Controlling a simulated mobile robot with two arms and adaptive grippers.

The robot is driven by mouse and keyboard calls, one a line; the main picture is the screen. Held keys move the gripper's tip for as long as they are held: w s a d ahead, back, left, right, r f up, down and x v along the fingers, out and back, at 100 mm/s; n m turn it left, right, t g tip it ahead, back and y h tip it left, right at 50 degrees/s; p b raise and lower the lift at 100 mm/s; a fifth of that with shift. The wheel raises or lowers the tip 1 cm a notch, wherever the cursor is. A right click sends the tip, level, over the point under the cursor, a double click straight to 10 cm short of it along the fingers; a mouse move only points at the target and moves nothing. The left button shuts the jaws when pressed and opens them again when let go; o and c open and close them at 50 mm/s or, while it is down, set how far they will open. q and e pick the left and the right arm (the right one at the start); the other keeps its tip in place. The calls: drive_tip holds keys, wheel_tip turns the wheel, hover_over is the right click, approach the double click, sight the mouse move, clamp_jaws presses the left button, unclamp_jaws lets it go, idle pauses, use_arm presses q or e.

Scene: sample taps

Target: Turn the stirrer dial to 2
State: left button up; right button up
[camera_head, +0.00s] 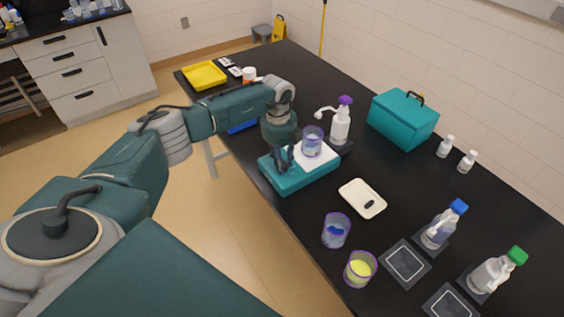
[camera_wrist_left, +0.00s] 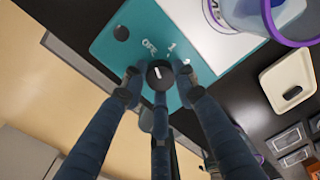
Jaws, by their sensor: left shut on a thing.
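The teal stirrer (camera_head: 300,180) stands at the table's left edge. It also shows in the left wrist view (camera_wrist_left: 115,40). A clear beaker (camera_head: 312,142) with a purple rim stands on its white top plate (camera_wrist_left: 205,40). The black stirrer dial (camera_wrist_left: 160,75) has a short white pointer line, near upright in the left wrist view. In the head view, the gripper hides the dial. My right gripper is out of view.
A white pump bottle (camera_head: 340,125) stands just behind the stirrer. A white tray (camera_head: 362,199) lies to its right. Two beakers, one blue (camera_head: 336,230) and one yellow (camera_head: 360,269), stand nearer the front edge. A teal case (camera_head: 403,118) is farther back.

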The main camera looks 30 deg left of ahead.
use_arm(q)
drive_tip(key=shift+d+f+m+b, duration=0.1)
drive_tip(key=shift+f+m+b, duration=0.05)
drive_tip(key=shift+m+b, duration=0.25)
drive_tip(key=m+b, duration=0.2)
drive_tip(key=m, duration=0.1)
drive_tip(key=shift+f+b, duration=0.1)
drive_tip(key=shift+b, duration=0.25)
drive_tip(key=m+b, duration=0.2)
drive_tip(key=shift+m, duration=0.4)
drive_tip(key=m+b, duration=0.2)
drive_tip(key=shift+m+g, duration=0.3)
drive_tip(key=shift+m, duration=0.1)
drive_tip(key=m+b, duration=0.2)
drive_tip(key=m, duration=0.2)
drive_tip(key=m+b, duration=0.1)
drive_tip(key=m, duration=0.1)
drive_tip(key=shift+m, duration=0.3)
drive_tip(key=shift+m+g+b, duration=0.3)
drive_tip(key=shift+m+b, duration=0.1)
drive_tip(key=shift+m, duration=0.3)
